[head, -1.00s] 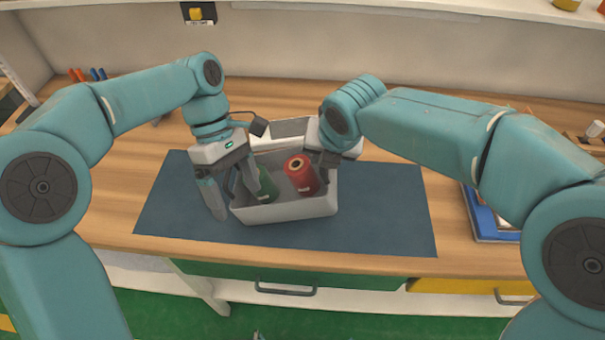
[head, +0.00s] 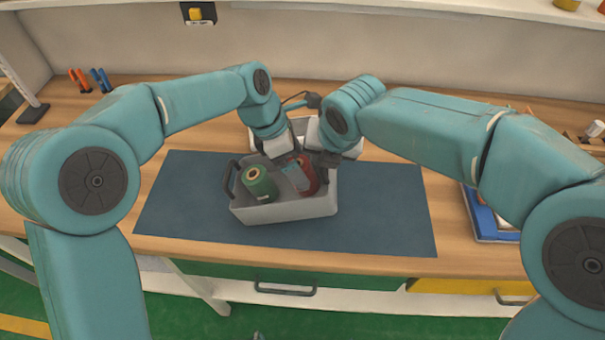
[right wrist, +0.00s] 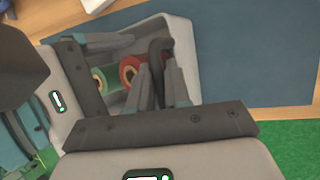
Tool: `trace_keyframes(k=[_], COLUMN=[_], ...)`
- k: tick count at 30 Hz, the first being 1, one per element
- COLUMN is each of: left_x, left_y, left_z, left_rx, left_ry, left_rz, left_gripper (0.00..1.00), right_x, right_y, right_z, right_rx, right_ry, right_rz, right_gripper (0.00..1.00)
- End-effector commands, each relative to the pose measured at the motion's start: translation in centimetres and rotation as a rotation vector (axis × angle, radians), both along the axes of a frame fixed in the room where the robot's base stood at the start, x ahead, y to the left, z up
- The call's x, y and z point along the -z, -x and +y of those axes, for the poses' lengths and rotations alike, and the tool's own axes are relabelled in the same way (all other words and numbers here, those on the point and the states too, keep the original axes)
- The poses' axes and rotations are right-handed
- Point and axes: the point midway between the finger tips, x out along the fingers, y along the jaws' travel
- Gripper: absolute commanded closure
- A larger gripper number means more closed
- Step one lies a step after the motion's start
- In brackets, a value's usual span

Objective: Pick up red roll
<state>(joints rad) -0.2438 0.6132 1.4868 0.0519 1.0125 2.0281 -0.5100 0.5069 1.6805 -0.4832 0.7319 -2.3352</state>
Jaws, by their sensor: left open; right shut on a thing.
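The red roll (head: 308,186) stands in the right half of a grey bin (head: 285,211), partly hidden by my left gripper. It also shows in the right wrist view (right wrist: 131,72). My left gripper (head: 297,178) is open, reaching down into the bin with its fingers at the red roll; whether they touch it I cannot tell. My right gripper (right wrist: 160,84) is shut on the bin's dark right handle (right wrist: 156,50), at the bin's right end. A green roll (head: 259,184) stands in the bin's left half.
The bin sits on a dark blue mat (head: 380,215) on a wooden bench. A second light container (head: 299,124) is just behind, partly hidden by my arms. The bin's left handle (head: 230,177) is free. The mat is clear on both sides. A blue tray (head: 492,222) lies at right.

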Motion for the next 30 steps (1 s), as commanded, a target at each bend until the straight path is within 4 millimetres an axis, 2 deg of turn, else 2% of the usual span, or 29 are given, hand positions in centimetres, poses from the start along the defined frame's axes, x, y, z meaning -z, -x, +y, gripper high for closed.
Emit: trace_keyframes(k=[3,6,15,17,21,22,30], left_x=[2.0,3.2,3.8,3.8,3.8,3.8,3.5], left_y=[0.1,0.1,0.0,0.0,0.0,0.0,0.0], left_z=[-0.9,-1.4,-1.6,-1.6,-1.6,-1.6,-1.5], left_rx=[0.003,0.003,0.001,0.001,0.001,0.001,0.000], left_ry=[-0.001,-0.001,0.000,0.000,0.000,0.000,0.001], left_rz=[0.005,0.004,0.001,0.001,0.001,0.001,-0.002], left_gripper=[0.10,0.10,0.10,0.26,0.72,0.76,0.76], right_x=[-0.1,-0.1,-0.1,-0.1,-0.1,-0.1,-0.1], right_y=[0.0,0.0,0.0,0.0,0.0,0.0,0.0], right_z=[0.0,0.0,0.0,0.0,0.0,0.0,0.0], right_rx=[0.001,0.001,0.001,0.001,0.001,0.001,0.001], right_ry=[-0.001,-0.001,-0.001,-0.001,-0.001,-0.001,-0.001], right_rz=[-0.002,-0.002,-0.002,-0.002,-0.002,-0.002,-0.002], right_gripper=[1.00,1.00,1.00,1.00,1.00,1.00,1.00])
